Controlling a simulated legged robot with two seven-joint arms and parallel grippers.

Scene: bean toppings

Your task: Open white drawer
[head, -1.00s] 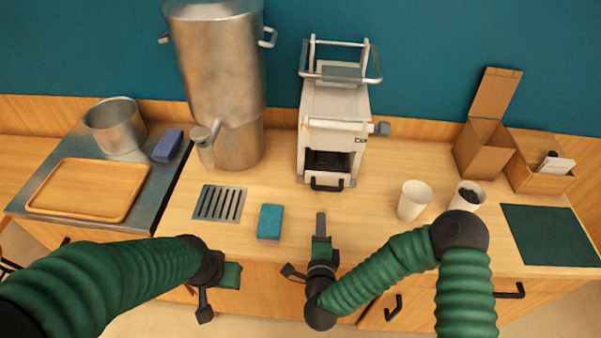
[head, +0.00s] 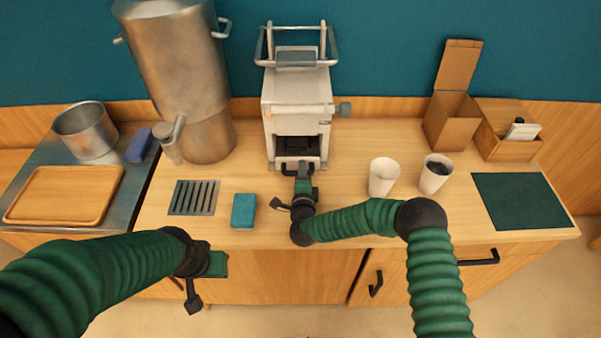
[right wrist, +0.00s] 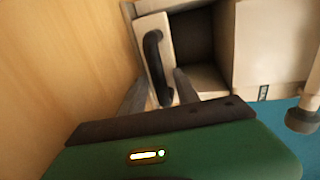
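The white machine (head: 297,95) stands at the back of the counter, with a dark opening low in its front. Its white drawer front (right wrist: 150,26) carries a black handle (right wrist: 153,55), which also shows in the head view (head: 285,170). My right gripper (head: 303,172) is at this handle. In the right wrist view its two fingers (right wrist: 160,92) are apart, with the handle's near end between them. I cannot tell whether they touch it.
A blue sponge (head: 243,211) and a metal grate (head: 194,198) lie left of my right gripper. Two white cups (head: 383,178) (head: 435,174) stand right of it, near my right forearm. A large metal urn (head: 180,70) stands at the back left.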

